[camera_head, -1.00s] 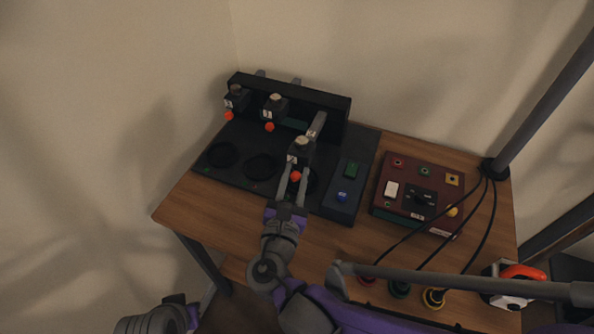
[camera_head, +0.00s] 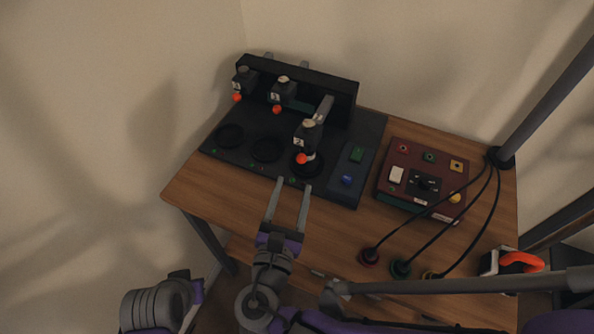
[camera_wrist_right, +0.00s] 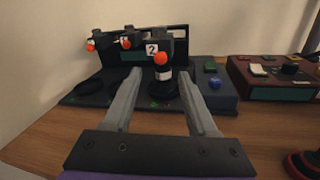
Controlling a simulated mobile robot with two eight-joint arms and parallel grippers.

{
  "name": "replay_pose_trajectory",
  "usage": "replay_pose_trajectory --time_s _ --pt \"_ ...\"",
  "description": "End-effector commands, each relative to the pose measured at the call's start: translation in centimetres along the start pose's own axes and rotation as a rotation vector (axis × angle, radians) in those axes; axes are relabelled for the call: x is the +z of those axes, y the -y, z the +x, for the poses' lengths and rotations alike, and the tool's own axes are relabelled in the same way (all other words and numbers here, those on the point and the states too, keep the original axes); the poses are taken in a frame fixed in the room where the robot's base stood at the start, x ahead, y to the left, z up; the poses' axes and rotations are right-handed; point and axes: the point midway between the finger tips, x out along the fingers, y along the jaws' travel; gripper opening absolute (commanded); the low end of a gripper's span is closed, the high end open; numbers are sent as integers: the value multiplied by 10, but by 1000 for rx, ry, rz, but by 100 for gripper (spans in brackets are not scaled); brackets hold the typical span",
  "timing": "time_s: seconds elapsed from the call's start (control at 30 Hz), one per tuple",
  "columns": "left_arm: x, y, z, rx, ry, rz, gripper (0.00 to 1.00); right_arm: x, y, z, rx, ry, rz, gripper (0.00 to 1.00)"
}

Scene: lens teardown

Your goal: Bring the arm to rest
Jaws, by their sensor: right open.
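My right gripper (camera_head: 290,190) is open and empty over the front edge area of the black station on the wooden table. It also shows in the right wrist view (camera_wrist_right: 155,88), with its two fingers apart. Ahead of it is the black station (camera_head: 230,147) with several dark heads carrying orange knobs. The nearest head (camera_head: 308,133), marked 2 in the right wrist view (camera_wrist_right: 164,47), stands above a ring with a small pale and dark piece below it. My fingers are apart from it. My left arm shows at the lower left of the head view; its fingertips are not visible.
A dark red box (camera_head: 423,180) with switches and sockets stands to the right. Black cables run to plugs (camera_head: 400,269) near the table's front edge. A white and orange item (camera_head: 517,263) is at the right corner. The table's front left (camera_head: 215,190) is clear.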

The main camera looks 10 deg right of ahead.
Motion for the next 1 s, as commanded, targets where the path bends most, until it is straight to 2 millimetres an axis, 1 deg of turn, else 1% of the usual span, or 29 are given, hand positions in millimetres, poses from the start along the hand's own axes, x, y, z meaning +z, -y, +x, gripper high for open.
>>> replay_pose_trajectory --time_s 0.03,0.1,0.23,0.8,0.87,0.97,1.0 --pt "0 0 -1 0 0 0 0 0 -1 -7 4 -1 1 58" --pt "0 0 -1 0 0 0 0 0 -1 -13 2 -1 1 58" --pt "-1 0 -2 0 -1 0 0 0 0 -19 1 0 0 58" --pt "-1 0 -2 0 -1 0 0 1 0 -20 -1 0 0 58" --pt "-3 0 -7 0 -3 0 0 6 -1 -20 0 2 1 58" --pt "-11 0 -26 0 -10 0 0 27 -5 -21 1 9 4 58" --pt "-16 0 -37 0 -14 0 0 39 -7 -22 2 12 5 58"
